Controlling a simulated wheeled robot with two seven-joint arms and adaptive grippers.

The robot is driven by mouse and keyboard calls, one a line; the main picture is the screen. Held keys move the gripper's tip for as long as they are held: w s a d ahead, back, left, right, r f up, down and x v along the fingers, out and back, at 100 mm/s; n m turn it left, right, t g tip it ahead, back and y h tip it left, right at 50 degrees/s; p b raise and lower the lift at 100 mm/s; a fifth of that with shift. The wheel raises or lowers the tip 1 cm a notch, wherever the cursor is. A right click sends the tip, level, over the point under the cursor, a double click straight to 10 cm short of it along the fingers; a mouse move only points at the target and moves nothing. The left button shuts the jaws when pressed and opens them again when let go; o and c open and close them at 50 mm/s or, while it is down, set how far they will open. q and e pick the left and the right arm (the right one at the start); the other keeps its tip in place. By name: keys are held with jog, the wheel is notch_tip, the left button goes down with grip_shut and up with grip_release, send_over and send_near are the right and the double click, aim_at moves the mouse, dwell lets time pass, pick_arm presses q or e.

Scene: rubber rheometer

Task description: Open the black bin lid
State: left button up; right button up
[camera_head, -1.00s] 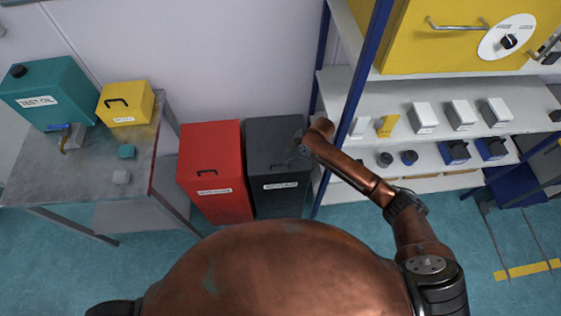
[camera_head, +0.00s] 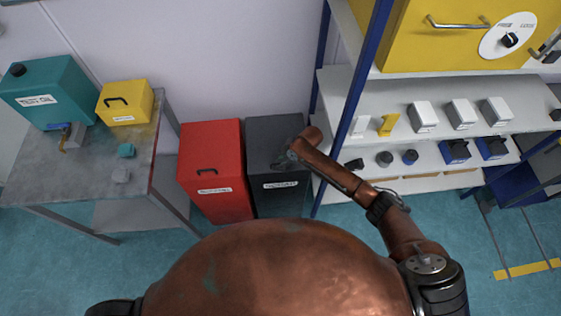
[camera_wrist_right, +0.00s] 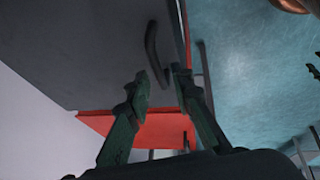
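The black bin (camera_head: 280,198) stands on the floor beside the red bin, with a pale label on its front. Its dark grey lid (camera_head: 270,131) looks shut. The lid fills the upper left of the right wrist view (camera_wrist_right: 85,45), with a dark bar handle (camera_wrist_right: 152,48) on it. My right gripper (camera_head: 280,163) is over the lid near its front. In the right wrist view my right gripper (camera_wrist_right: 160,76) has its two fingers apart, with the handle's near end close to the gap between the fingertips. I cannot tell if they touch it. My left gripper is not in view.
The red bin (camera_head: 215,153) stands close against the black bin's left side. A shelf rack (camera_head: 360,95) with a blue post stands just right, beside my right arm. A metal table (camera_head: 85,165) is at the left.

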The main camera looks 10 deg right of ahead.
grip_shut()
dwell(0.3)
jog(key=shift+r, duration=0.1)
jog(key=w+r, duration=0.4)
jog(key=r, duration=0.4)
jog(key=w+r+g+p, duration=0.1)
jog(key=w+r, duration=0.4)
jog(key=r, duration=0.4)
jog(key=shift+w+d, duration=0.2)
